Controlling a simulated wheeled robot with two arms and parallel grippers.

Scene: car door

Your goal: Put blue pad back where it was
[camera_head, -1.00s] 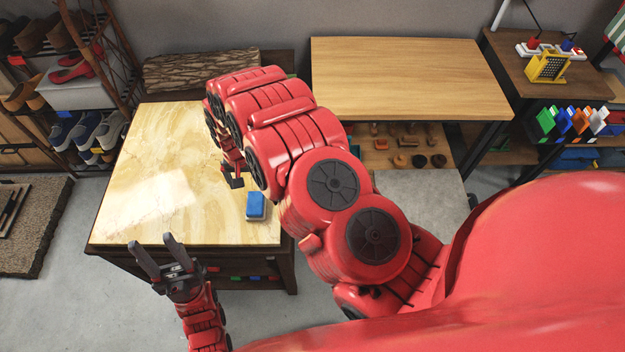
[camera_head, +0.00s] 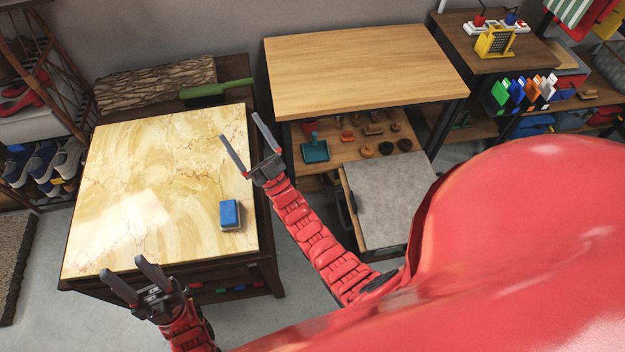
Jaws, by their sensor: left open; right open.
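The blue pad (camera_head: 230,213), a small block with a pale lower edge, lies on the marble-topped table (camera_head: 150,170) near its front right edge. My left gripper (camera_head: 137,272) is open and empty at the table's front edge, to the lower left of the pad. My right gripper (camera_head: 242,136) is open and empty by the table's right edge, above the pad in the picture. Neither gripper touches the pad.
A wooden table (camera_head: 360,70) stands behind, with brushes and small items on its lower shelf (camera_head: 360,140). A grey-topped cabinet (camera_head: 390,195) stands at the right. Colored pads (camera_head: 520,92) stand in a rack further right. A green brush (camera_head: 215,90) lies behind the marble. Most of the marble is clear.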

